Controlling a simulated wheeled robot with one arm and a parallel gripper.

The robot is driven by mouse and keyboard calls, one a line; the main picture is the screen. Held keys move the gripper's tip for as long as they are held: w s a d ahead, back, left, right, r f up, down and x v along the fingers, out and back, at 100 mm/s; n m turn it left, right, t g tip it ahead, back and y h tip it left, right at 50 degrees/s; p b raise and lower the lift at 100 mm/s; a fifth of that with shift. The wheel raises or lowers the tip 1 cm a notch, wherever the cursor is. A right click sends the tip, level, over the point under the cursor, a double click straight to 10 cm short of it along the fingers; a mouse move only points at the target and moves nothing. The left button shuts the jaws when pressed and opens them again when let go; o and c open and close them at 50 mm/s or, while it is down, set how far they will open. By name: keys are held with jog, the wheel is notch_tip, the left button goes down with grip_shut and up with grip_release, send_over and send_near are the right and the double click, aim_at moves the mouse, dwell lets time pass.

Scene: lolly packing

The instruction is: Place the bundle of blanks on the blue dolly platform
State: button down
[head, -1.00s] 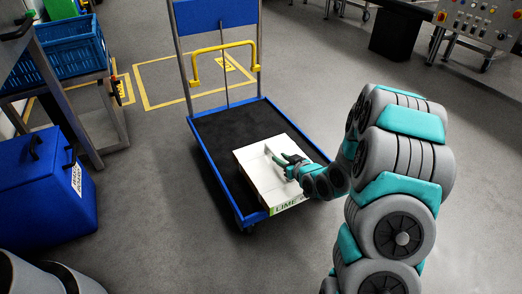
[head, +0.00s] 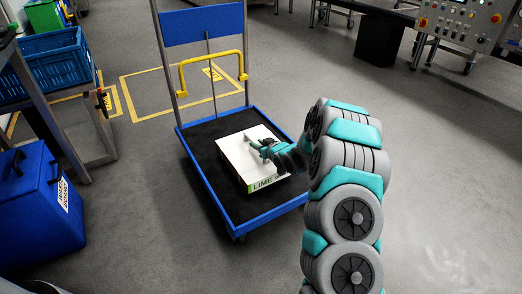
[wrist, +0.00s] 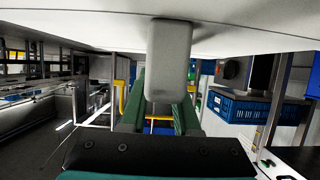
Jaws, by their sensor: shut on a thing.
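The bundle of blanks is a flat white stack (head: 236,152) with a green LIME label on its near edge. In the head view it lies over the black deck of the blue dolly (head: 208,192), within the blue rim and toward the right. I cannot tell whether it touches the deck or hangs just above it. My gripper (head: 266,147) is at the bundle's top right. In the wrist view the gripper (wrist: 160,112) is shut on a grey block (wrist: 170,60) that meets the white bundle (wrist: 80,22) along the top of the picture.
The dolly's upright frame with a yellow handle (head: 212,62) stands behind the deck. A blue bin (head: 40,210) and a table with a blue crate (head: 50,65) stand at the left. A control panel (head: 465,20) is at the back right. Grey floor is clear around the dolly.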

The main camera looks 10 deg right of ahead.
aim_at(256, 151)
jog(key=shift+w, duration=0.4)
jog(key=shift+f+b, duration=0.3)
jog(key=shift+f, duration=1.35)
jog(key=c, duration=0.6)
grip_release()
jog(key=shift+s+f, duration=0.1)
jog(key=shift+c, duration=0.2)
jog(key=shift+s, duration=0.1)
